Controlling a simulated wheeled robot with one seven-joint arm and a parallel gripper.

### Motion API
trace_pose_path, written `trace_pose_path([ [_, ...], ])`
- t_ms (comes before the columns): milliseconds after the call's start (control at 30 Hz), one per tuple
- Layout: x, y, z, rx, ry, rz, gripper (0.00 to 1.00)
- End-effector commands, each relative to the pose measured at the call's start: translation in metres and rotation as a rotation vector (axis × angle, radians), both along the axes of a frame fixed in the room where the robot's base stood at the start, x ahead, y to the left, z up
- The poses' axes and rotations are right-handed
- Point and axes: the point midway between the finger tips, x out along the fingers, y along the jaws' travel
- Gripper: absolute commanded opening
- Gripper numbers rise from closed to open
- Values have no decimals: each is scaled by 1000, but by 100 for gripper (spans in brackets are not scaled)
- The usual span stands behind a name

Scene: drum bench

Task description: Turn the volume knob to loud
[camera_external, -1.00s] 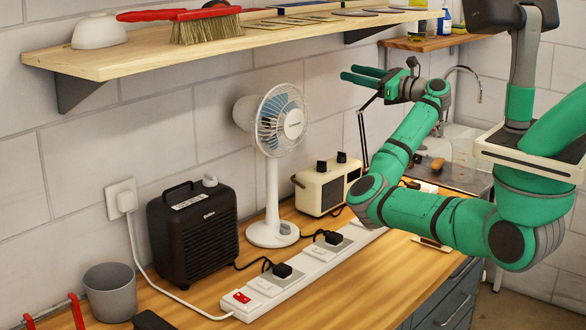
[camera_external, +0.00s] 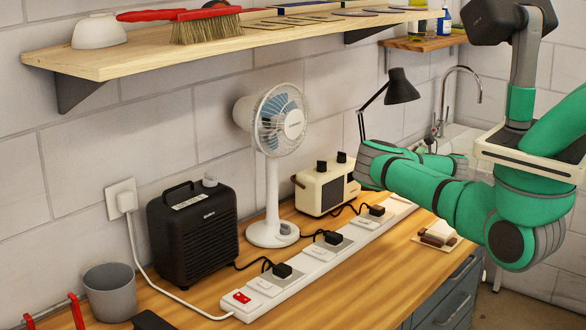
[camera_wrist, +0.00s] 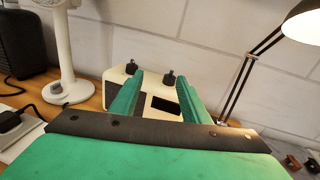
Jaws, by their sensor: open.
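A cream radio (camera_external: 323,190) stands on the bench against the wall, right of the fan. Two black knobs stick up from its top, a left knob (camera_external: 321,166) and a right knob (camera_external: 342,157); I cannot read which is volume. In the wrist view the radio (camera_wrist: 150,84) lies ahead of my gripper (camera_wrist: 161,75), with the left knob (camera_wrist: 131,67) and right knob (camera_wrist: 169,77) near the fingertips in the picture. My gripper is open, with nothing between its fingers. In the external view its fingers are mostly hidden by my arm.
A white fan (camera_external: 272,190) stands left of the radio, and a black speaker-like box (camera_external: 193,233) further left. A power strip (camera_external: 300,268) with plugs and cords runs in front. A black desk lamp (camera_external: 401,88) rises behind right. A shelf (camera_external: 150,52) overhangs the bench.

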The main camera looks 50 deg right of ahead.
Motion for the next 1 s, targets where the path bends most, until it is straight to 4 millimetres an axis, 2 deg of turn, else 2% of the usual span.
trace_pose_path([
  [100,7,29,-20,21,-23,66,42],
  [233,11,49,-31,29,-39,110,42],
  [467,19,56,-36,28,-40,123,42],
  [667,37,63,-37,26,-38,125,42],
  [1000,92,80,-33,30,-45,124,42],
])
